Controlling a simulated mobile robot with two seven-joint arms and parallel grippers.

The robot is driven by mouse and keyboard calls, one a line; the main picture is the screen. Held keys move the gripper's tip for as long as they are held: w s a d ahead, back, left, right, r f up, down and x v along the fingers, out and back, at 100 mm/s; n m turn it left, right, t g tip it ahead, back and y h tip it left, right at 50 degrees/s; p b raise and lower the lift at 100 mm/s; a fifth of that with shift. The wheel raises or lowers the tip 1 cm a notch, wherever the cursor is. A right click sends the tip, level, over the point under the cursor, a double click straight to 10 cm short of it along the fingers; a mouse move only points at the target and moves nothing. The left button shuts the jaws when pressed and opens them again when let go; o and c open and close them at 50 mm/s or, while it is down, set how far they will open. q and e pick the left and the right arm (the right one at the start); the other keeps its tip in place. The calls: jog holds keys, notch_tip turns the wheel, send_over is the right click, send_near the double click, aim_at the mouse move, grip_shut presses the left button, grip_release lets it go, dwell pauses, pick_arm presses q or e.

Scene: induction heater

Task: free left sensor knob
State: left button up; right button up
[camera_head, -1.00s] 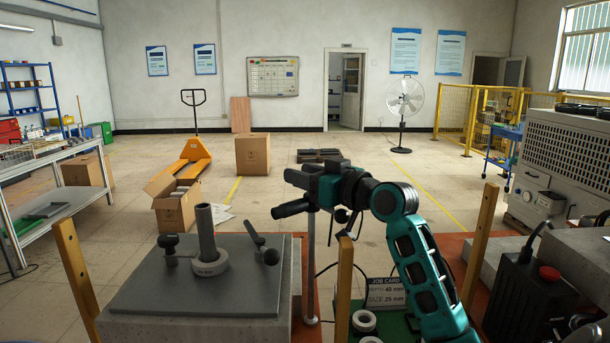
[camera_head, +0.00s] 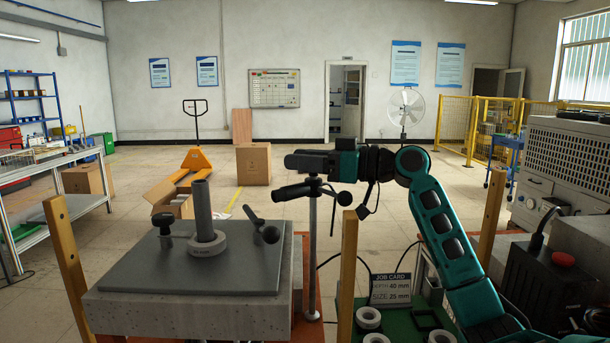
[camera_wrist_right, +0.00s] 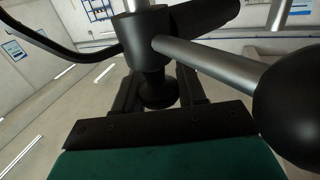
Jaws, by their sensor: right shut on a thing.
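A black sensor (camera_head: 291,192) with a cable sits in a clamp on an upright metal post (camera_head: 312,250), right of the grey plate. A short rod with a black ball knob (camera_head: 345,198) sticks out to the right of the clamp. My right gripper (camera_head: 304,161) is at the top of this post, just above the sensor. In the right wrist view a dark round knob (camera_wrist_right: 158,92) sits between its fingers, under the clamp block (camera_wrist_right: 143,40). The gripper is shut on that knob; finger contact is mostly in shadow. The ball knob (camera_wrist_right: 295,108) fills the right side there. My left gripper is not in view.
A grey plate (camera_head: 150,272) bears an upright tube (camera_head: 202,208) in a ring (camera_head: 208,244), with a black knob (camera_head: 166,228) and lever knob (camera_head: 271,234). Wooden posts (camera_head: 347,275) stand nearby. A job card (camera_head: 390,288) and rings (camera_head: 367,318) are at the lower right.

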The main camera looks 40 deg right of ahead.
jog(key=shift+n+g+y, duration=0.4)
jog(key=shift+n+y, duration=0.1)
jog(key=shift+y, duration=0.2)
jog(key=shift+n+g+y, duration=0.5)
jog(key=shift+y, duration=0.1)
jog(key=n+g+y, duration=0.1)
jog(key=n+g, duration=0.1)
jog(key=n+g+y+p, duration=0.1)
jog(key=n+g+y, duration=0.1)
jog(key=g, duration=0.1)
jog(key=s+n+g+y, duration=0.1)
jog(key=n+g+y, duration=0.1)
jog(key=g, duration=0.1)
jog(key=shift+a+r+p, duration=0.2)
jog(key=shift+a+p, duration=0.1)
jog(key=shift+a, duration=0.1)
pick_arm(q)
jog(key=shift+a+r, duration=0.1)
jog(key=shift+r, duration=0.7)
pick_arm(e)
jog(key=shift+n+g+y, duration=0.4)
jog(key=shift+n+g, duration=0.3)
jog(key=shift+g, duration=0.2)
pick_arm(q)
jog(key=shift+p, duration=0.3)
pick_arm(e)
jog(key=shift+s+f, duration=0.1)
jog(key=shift+n+g, duration=0.3)
jog(key=shift+g, duration=0.2)
